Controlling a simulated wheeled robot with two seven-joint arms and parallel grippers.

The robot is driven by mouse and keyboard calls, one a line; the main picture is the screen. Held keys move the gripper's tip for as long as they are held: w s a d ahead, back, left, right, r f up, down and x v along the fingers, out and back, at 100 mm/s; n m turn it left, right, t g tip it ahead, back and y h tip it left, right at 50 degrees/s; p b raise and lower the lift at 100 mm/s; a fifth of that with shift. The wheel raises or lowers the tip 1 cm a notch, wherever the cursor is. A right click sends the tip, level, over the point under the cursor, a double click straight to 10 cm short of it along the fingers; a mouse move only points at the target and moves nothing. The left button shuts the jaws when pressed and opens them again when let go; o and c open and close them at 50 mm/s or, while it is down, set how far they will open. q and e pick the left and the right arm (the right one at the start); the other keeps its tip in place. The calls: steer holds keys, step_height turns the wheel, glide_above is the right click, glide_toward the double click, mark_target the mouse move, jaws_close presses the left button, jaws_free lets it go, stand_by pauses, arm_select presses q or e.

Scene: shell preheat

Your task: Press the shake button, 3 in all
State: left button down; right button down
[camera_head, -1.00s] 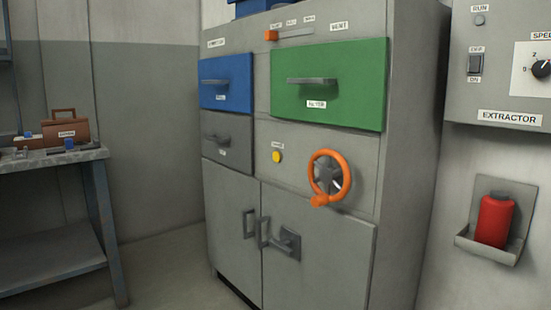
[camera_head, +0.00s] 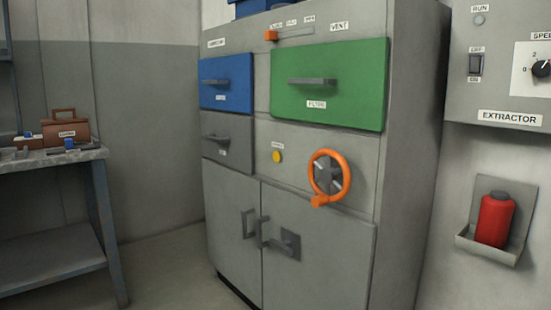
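A small round yellow button (camera_head: 277,157) sits on the grey front panel of the cabinet (camera_head: 228,225). A small white label (camera_head: 278,143) is just above it, too blurred to read surely. The button is left of an orange handwheel (camera_head: 329,178) and below the green drawer (camera_head: 329,85). Nothing touches the button. Neither of my grippers is in view.
A blue drawer (camera_head: 226,82) and a grey drawer (camera_head: 228,139) are shut on the cabinet's left. Lower doors have protruding handles (camera_head: 282,243). A workbench (camera_head: 50,158) stands left, and an extractor panel (camera_head: 500,70) and red canister (camera_head: 495,220) are right. Floor shows between bench and cabinet.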

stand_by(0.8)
